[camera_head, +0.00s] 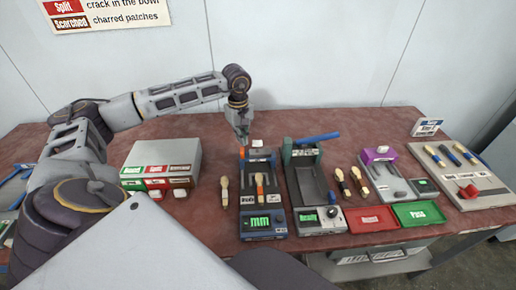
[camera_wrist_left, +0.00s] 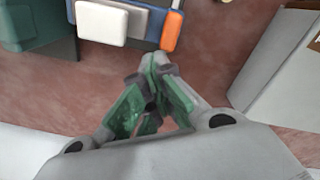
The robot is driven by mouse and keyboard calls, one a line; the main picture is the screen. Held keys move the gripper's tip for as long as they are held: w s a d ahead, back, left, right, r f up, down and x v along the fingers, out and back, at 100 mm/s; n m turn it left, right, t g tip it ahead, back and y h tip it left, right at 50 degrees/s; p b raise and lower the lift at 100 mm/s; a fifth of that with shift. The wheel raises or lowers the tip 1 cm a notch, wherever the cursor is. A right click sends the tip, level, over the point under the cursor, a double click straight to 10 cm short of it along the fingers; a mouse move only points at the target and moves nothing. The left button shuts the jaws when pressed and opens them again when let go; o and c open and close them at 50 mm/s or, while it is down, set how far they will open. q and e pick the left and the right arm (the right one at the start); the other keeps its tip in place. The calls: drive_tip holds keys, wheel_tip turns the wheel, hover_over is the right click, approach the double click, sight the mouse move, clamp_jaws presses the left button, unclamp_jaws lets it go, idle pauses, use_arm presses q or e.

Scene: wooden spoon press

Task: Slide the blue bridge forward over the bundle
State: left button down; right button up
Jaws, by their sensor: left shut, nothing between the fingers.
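The blue bridge (camera_head: 262,153) sits across the back of a dark measuring bed, with a white block on top and an orange tab (camera_head: 242,153) at its left end. The orange tab also shows in the left wrist view (camera_wrist_left: 172,32). A wooden-spoon bundle (camera_head: 260,186) lies on the bed in front of the bridge; its exact make-up is too small to tell. My left gripper (camera_head: 243,141) points down just behind and above the orange tab. It is shut and empty, its fingertips (camera_wrist_left: 154,60) apart from the tab in the wrist view. My right gripper is out of view.
A green press (camera_head: 303,152) with a blue lever stands close on the right. A grey box (camera_head: 170,155) with coloured labels stands left. A loose wooden spoon (camera_head: 224,192) lies left of the bed. Red (camera_head: 371,218) and green (camera_head: 419,214) trays lie front right.

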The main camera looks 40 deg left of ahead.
use_arm(q)
drive_tip(key=shift+s+d+f+b, duration=0.15)
drive_tip(key=shift+s+d+f, duration=0.2)
drive_tip(key=shift+s+d, duration=0.65)
drive_tip(key=shift+s+d+f+b, duration=0.2)
drive_tip(key=shift+s+d+f, duration=0.1)
drive_tip(key=shift+s+d, duration=0.75)
drive_tip(key=shift+s+d+f+b, duration=0.15)
drive_tip(key=shift+s+d+f, duration=0.2)
drive_tip(key=shift+s+d, duration=0.65)
drive_tip(key=shift+s+a, duration=0.15)
drive_tip(key=shift+a, duration=0.2)
drive_tip(key=shift+w+a, duration=0.3)
drive_tip(key=shift+w, duration=0.05)
idle(0.3)
wheel_tip(320, 180, up, 7)
drive_tip(key=p, duration=0.3)
drive_tip(key=shift+w+a+p, duration=0.3)
drive_tip(key=shift+w+a, duration=0.05)
drive_tip(key=shift+w, duration=0.1)
idle(0.7)
idle(0.7)
